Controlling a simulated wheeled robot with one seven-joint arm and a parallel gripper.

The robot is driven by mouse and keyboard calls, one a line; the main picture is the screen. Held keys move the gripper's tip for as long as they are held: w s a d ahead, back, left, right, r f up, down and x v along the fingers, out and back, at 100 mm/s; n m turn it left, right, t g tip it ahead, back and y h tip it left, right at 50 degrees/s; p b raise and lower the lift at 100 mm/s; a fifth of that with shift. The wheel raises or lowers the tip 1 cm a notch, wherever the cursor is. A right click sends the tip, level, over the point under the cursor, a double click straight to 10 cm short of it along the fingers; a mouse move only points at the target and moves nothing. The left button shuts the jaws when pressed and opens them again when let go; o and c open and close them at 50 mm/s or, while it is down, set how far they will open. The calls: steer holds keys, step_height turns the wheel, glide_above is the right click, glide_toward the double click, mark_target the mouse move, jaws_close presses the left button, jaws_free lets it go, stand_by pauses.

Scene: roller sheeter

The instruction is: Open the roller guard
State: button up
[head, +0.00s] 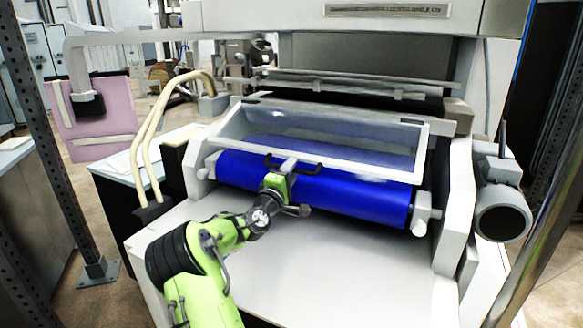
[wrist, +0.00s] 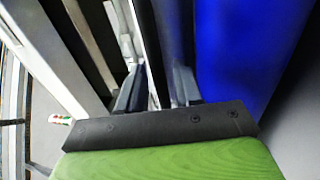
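The roller guard (head: 340,153) is a clear panel in a light frame, lying sloped over the blue roller (head: 350,194). A black handle (head: 314,171) sits on its front edge. My gripper (head: 288,166) is at the middle of this handle and covers part of it. In the wrist view, the two dark fingers of my gripper (wrist: 157,90) stand a small gap apart, with a dark strip running between them. I cannot tell whether they press on the handle. The blue roller (wrist: 245,55) fills the right of the wrist view.
A flat light table (head: 310,265) lies in front of the roller. Light side walls (head: 459,190) stand at both ends of the roller. A machine housing (head: 375,65) rises behind the guard. Metal posts (head: 45,130) stand near the picture's sides.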

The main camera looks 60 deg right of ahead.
steer(key=shift+d+r, duration=0.1)
steer(key=shift+d, duration=0.25)
steer(key=shift+c, duration=0.3)
jaws_close()
